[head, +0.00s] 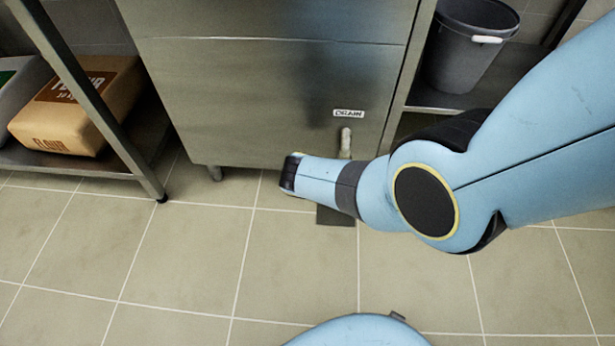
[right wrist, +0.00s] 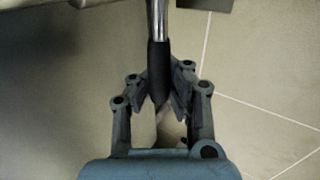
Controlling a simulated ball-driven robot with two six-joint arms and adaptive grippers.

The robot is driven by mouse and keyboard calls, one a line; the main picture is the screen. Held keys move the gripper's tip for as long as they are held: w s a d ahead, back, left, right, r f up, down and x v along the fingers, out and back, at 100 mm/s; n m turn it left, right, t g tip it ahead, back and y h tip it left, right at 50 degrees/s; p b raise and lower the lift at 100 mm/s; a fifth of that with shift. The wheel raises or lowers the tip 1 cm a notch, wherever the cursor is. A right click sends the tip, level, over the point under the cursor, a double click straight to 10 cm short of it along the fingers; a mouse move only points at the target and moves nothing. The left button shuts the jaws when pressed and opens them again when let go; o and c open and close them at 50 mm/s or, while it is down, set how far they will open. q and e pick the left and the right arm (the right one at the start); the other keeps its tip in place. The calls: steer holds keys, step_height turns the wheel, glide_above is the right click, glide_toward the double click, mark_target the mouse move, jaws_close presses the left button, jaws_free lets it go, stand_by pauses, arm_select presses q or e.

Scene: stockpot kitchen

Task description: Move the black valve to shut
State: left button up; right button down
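The black valve shows in the right wrist view as a black grip (right wrist: 159,68) on a shiny metal lever that runs up out of the picture. My right gripper (right wrist: 160,88) has its finger pads close against both sides of the black grip and looks shut on it. In the head view my right arm reaches in from the right, low in front of the steel cabinet (head: 270,90). The arm's wrist hides the valve and the gripper fingers there. A pale drain pipe (head: 346,142) shows just above the wrist, under a DRAIN label (head: 348,114). My left gripper is not in view.
A steel rack with a flour bag (head: 82,105) stands on the left. A grey bucket (head: 468,45) stands on a shelf at the upper right. A dark floor grate (head: 335,216) lies below the wrist. The tiled floor (head: 180,255) in front is clear.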

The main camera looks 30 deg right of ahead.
steer(key=shift+s+a+f, duration=0.3)
steer(key=shift+s, duration=0.2)
steer(key=c, duration=1.4)
jaws_free()
steer(key=shift+r, duration=0.1)
steer(key=shift+o, duration=0.9)
steer(key=shift+w+d+r, duration=0.1)
steer(key=shift+w+d, duration=0.1)
steer(key=shift+w, duration=0.05)
steer(key=shift+r, duration=5)
